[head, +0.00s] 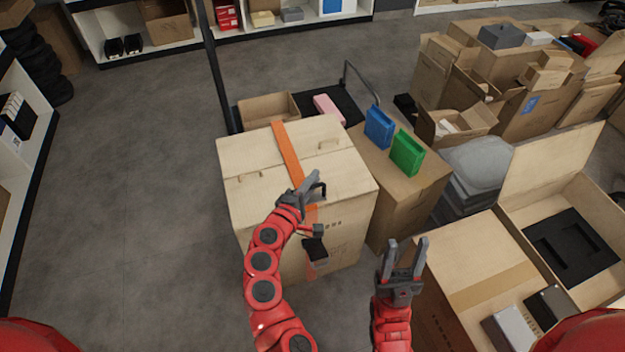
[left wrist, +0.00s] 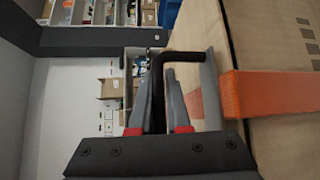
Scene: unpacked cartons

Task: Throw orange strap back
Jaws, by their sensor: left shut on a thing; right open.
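The orange strap (head: 287,150) runs over the lid of a large brown carton (head: 245,155) and down its front. In the left wrist view the strap (left wrist: 270,94) joins a grey metal plate (left wrist: 211,90) with a black bent bar (left wrist: 182,55). My left gripper (head: 310,184) is at the carton's front top edge, shut on this buckle; its fingers (left wrist: 160,75) close around the black bar. The fingers partly hide the strap in the head view. My right gripper (head: 406,243) is open and empty, right of the carton's front and left of an open carton.
A blue box (head: 379,127) and a green box (head: 406,153) stand on a carton (head: 400,195) close to the right. An open carton (head: 480,270) fills the lower right. A black cart (head: 340,100) stands behind. The floor (head: 130,200) on the left is clear.

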